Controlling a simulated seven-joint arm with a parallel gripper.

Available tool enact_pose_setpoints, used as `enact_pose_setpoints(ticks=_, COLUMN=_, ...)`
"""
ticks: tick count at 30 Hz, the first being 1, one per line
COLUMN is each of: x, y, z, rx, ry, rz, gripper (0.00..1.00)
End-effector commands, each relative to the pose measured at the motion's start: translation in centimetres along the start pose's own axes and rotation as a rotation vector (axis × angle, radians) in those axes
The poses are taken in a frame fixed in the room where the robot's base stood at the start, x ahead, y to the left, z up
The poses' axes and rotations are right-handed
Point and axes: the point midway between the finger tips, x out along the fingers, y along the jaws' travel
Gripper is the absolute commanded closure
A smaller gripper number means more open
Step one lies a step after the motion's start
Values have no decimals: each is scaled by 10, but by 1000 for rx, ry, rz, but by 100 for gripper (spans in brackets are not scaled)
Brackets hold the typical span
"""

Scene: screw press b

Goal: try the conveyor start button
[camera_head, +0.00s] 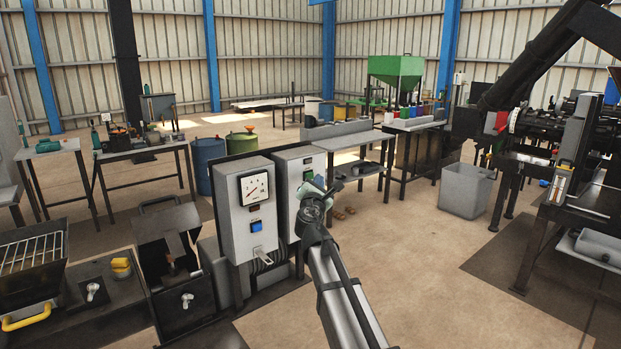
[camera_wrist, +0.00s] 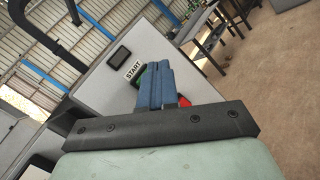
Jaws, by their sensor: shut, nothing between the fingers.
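A grey control box (camera_head: 287,167) stands behind the end of my arm in the head view; the arm hides much of its front. In the wrist view its tilted panel (camera_wrist: 101,88) carries a white START label (camera_wrist: 133,70). Beside the label, a green button (camera_wrist: 139,80) shows only in part behind my fingers. My gripper (camera_wrist: 157,66) is shut and empty, its blue fingers over the button area. Whether the fingertips touch the button, I cannot tell. A red button (camera_wrist: 184,101) shows partly at the right of the fingers.
A second box with a dial gauge (camera_head: 254,188) and a blue button (camera_head: 256,225) stands close at the left. A dark rectangular window (camera_wrist: 119,56) is on the panel above the label. A grey bin (camera_head: 465,190) stands on open floor at the right.

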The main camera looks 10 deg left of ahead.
Motion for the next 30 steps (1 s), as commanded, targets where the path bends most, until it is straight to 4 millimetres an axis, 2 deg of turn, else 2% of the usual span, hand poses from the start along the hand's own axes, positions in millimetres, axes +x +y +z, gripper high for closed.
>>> enact_pose_setpoints(ticks=16, x=-31, y=-22, z=22, rx=0, ry=0, rz=1, gripper=100)
enact_pose_setpoints(ticks=30, x=-32, y=-23, z=23, rx=0, ry=0, rz=0, gripper=100)
